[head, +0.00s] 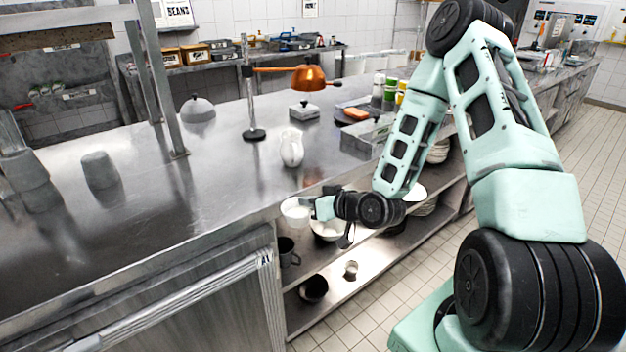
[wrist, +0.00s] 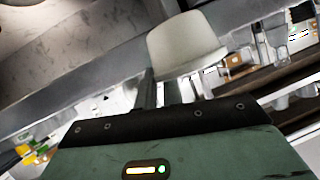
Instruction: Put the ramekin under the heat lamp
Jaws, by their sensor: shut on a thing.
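The white ramekin (head: 294,211) is at the front edge of the steel counter in the head view, in front of the open shelves. My gripper (head: 311,208) is shut on it from its right side. In the wrist view the ramekin (wrist: 186,45) sits beyond the fingertips (wrist: 172,92) of my gripper, its contact partly hidden by the gripper body. The heat lamp (head: 308,78) has a copper shade on an arm from a stand on the counter, farther back than the ramekin.
A white pitcher (head: 291,148) stands on the counter between the ramekin and the lamp. The lamp's post (head: 249,95) rises left of the shade. A grey dome (head: 197,109) and grey cup (head: 100,170) stand left. Bare counter (head: 215,165) lies left of the pitcher.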

